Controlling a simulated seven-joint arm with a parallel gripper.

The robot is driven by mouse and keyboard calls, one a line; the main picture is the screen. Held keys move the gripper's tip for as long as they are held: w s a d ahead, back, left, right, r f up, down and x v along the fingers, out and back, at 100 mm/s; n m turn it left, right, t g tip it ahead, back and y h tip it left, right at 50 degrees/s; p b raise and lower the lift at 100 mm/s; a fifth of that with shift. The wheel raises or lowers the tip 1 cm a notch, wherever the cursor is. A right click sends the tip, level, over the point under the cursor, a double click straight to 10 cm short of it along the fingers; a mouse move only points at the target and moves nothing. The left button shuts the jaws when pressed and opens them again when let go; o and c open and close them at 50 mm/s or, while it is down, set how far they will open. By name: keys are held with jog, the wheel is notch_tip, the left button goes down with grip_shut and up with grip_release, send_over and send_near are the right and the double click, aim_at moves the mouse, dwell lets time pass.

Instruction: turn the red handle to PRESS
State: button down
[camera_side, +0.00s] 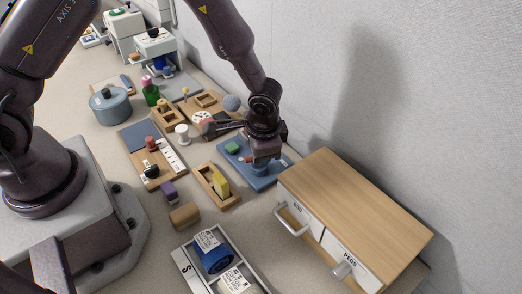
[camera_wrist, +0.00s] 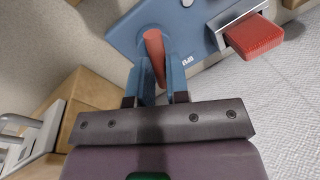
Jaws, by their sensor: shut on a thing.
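The red handle (camera_wrist: 154,52) stands on a blue board (camera_wrist: 120,32) in the wrist view, between the two blue fingers of my gripper (camera_wrist: 155,68). The fingers are shut on it. A small white label on the board beside the handle is too small to read surely. In the side view my gripper (camera_side: 265,164) points down over the right part of the blue board (camera_side: 262,181) and hides the handle. I cannot tell which way the handle is turned, and no PRESS mark is readable.
A red block (camera_wrist: 254,36) sits in a metal holder at the board's edge in the wrist view. A green block (camera_side: 232,148) lies on the board's left. A wooden drawer cabinet (camera_side: 355,205) stands close on the right. A tray with a yellow block (camera_side: 221,183) is in front.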

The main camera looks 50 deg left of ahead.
jog(key=m, duration=0.3)
jog(key=m+t, duration=0.1)
jog(key=m, duration=0.2)
jog(key=shift+s+m+h, duration=0.15)
jog(key=shift+m+h, duration=0.15)
jog(key=shift+h, duration=0.1)
jog(key=m+h, duration=0.1)
jog(key=m, duration=0.5)
jog(key=shift+s+a+m, duration=0.1)
jog(key=shift+a+m, duration=0.05)
jog(key=shift+m, duration=0.15)
jog(key=c, duration=1.1)
grip_release()
notch_tip(320, 180, up, 13)
jog(key=s, duration=0.2)
jog(key=shift+s, duration=0.3)
jog(key=shift+f, duration=0.1)
